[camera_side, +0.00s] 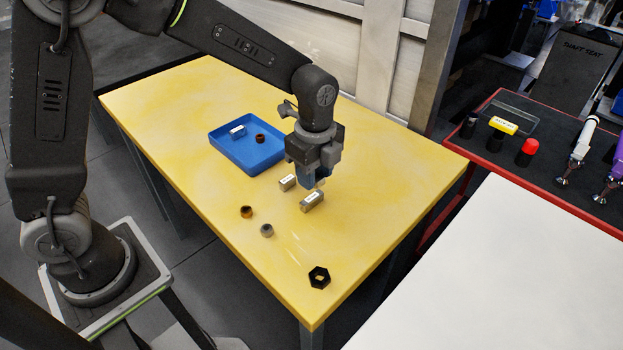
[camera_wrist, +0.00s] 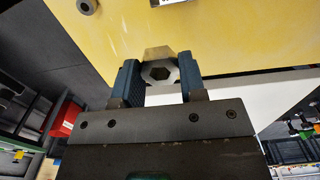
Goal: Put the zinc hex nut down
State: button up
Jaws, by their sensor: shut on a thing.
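The gap between nut and table is hard to judge.
A blue tray (camera_side: 254,167) contains a silver block and a brown ring.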

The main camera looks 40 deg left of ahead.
jog(key=s+a, duration=0.2)
jog(key=a, duration=1.4)
jog(key=s+a, duration=0.3)
jog(key=a, duration=1.3)
send_over(258, 159)
notch_tip(258, 159, down, 6)
jog(key=shift+f, duration=2.05)
jog(key=shift+f, duration=0.1)
jog(key=o, duration=1)
